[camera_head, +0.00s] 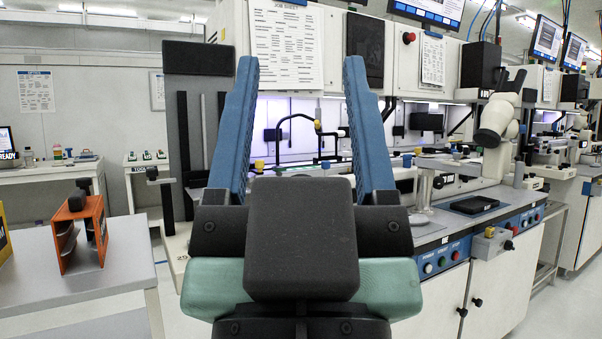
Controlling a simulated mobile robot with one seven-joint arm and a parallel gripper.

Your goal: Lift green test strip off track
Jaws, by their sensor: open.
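My gripper (301,68) fills the middle of the camera_head view, its two ribbed blue fingers pointing up and spread wide apart. Nothing is between the fingers. Behind them stands a white bonder machine (225,22) with a lit work area (299,111) at its middle. I cannot make out a green test strip or its track there. The gripper's dark body and fingers hide part of that work area.
A grey table (70,262) at left holds an orange slotted rack (81,235). A bench with a blue button panel (440,258) and a black tray (474,205) stands at right. White benches line the back left; floor shows between.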

